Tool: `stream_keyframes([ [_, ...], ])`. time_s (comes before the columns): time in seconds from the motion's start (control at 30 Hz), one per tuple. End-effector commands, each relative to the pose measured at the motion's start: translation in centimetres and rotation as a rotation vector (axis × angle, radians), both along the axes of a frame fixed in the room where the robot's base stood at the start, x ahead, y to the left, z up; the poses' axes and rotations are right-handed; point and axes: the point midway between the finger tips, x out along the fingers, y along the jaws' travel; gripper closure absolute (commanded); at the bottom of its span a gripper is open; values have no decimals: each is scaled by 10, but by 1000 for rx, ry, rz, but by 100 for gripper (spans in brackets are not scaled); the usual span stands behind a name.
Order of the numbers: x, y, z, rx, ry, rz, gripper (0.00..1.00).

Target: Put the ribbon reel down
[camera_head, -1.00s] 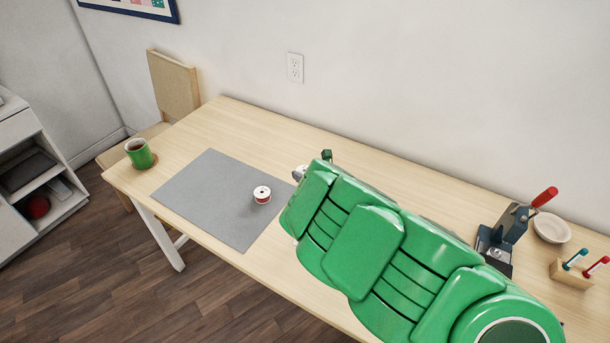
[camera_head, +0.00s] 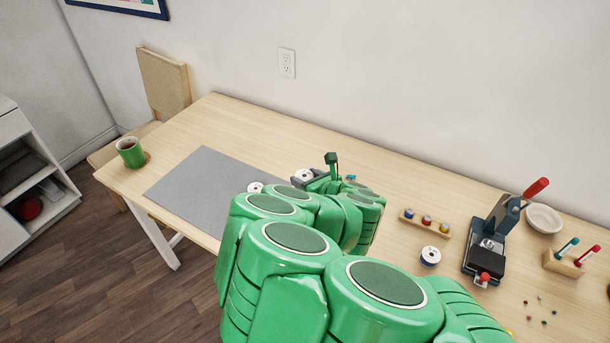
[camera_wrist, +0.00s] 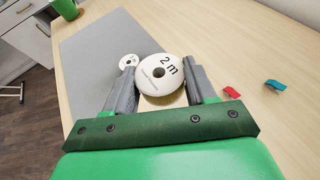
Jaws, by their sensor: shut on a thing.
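A white ribbon reel (camera_wrist: 160,74) marked "2 m" is between the two grey fingers of my gripper (camera_wrist: 160,86) in the wrist view, and the fingers are shut on it. In the head view the held reel (camera_head: 303,175) shows as a white disc at my gripper (camera_head: 308,180), beyond my green arm. It is near the right edge of the grey mat (camera_head: 190,190); its height above the table is unclear.
Red (camera_wrist: 232,92) and teal (camera_wrist: 274,85) clips lie right of my gripper. A green mug (camera_head: 131,153) stands far left.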

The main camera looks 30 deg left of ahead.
Motion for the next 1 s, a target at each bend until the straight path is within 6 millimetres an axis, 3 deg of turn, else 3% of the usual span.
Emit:
stream_keyframes([
  [0.37,2,-9,2,-1,1,-4,74],
  [1.0,73,-71,-1,2,-2,-23,74],
])
